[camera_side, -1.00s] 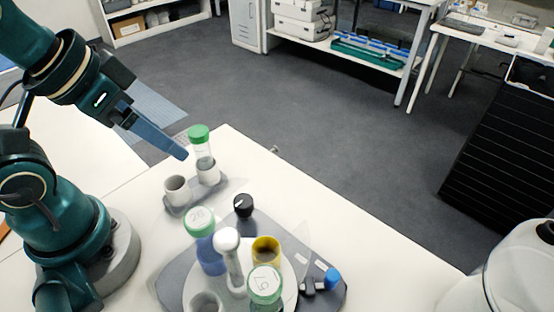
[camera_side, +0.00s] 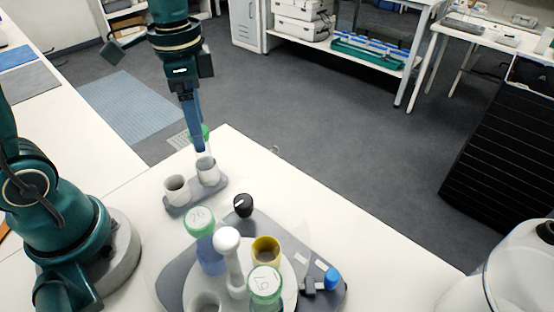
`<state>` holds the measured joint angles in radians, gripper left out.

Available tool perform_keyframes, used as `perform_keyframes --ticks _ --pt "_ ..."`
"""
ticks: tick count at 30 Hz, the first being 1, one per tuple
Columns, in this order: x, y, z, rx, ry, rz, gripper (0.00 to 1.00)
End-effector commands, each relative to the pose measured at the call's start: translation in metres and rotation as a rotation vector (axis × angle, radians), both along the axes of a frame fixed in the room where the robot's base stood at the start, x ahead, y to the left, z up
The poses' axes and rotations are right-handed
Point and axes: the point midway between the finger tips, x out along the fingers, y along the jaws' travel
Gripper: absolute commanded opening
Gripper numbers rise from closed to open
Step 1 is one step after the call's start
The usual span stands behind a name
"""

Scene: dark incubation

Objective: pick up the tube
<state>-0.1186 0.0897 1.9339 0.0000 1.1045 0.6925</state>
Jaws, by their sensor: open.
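A clear tube with a green cap (camera_side: 205,133) stands upright in the right white cup (camera_side: 208,172) of a small grey two-cup holder (camera_side: 183,209). The left cup (camera_side: 177,188) is empty. My gripper (camera_side: 199,147) points down at the tube, with its blue finger in front of the cap and upper tube, hiding part of both. My gripper is open. From this view I cannot tell whether the finger touches the tube or is just in front of it.
The table right of the holder is clear.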

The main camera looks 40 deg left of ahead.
Motion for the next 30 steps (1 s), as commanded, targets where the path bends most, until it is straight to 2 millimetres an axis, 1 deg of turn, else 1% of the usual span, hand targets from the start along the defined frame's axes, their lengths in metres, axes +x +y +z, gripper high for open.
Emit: perform_keyframes --ticks 5,12,15,19,25,26,27,29,30 --pt "-0.001 0.001 -0.015 -0.002 0.019 0.007 0.78" --pt "-0.002 0.001 -0.044 -0.002 0.018 0.008 0.78" --pt "-0.001 0.001 -0.051 -0.001 0.016 0.008 0.78" --pt "-0.001 0.001 -0.055 -0.001 0.014 0.009 0.78" --pt "-0.001 0.001 -0.055 -0.001 0.012 0.009 0.78" --pt "-0.001 0.001 -0.054 -0.001 0.012 0.009 0.67" --pt "-0.001 0.001 -0.054 -0.001 0.012 0.009 0.51" --pt "-0.001 0.001 -0.054 -0.001 0.012 0.009 0.28" --pt "-0.001 0.001 -0.054 -0.001 0.012 0.009 0.13"
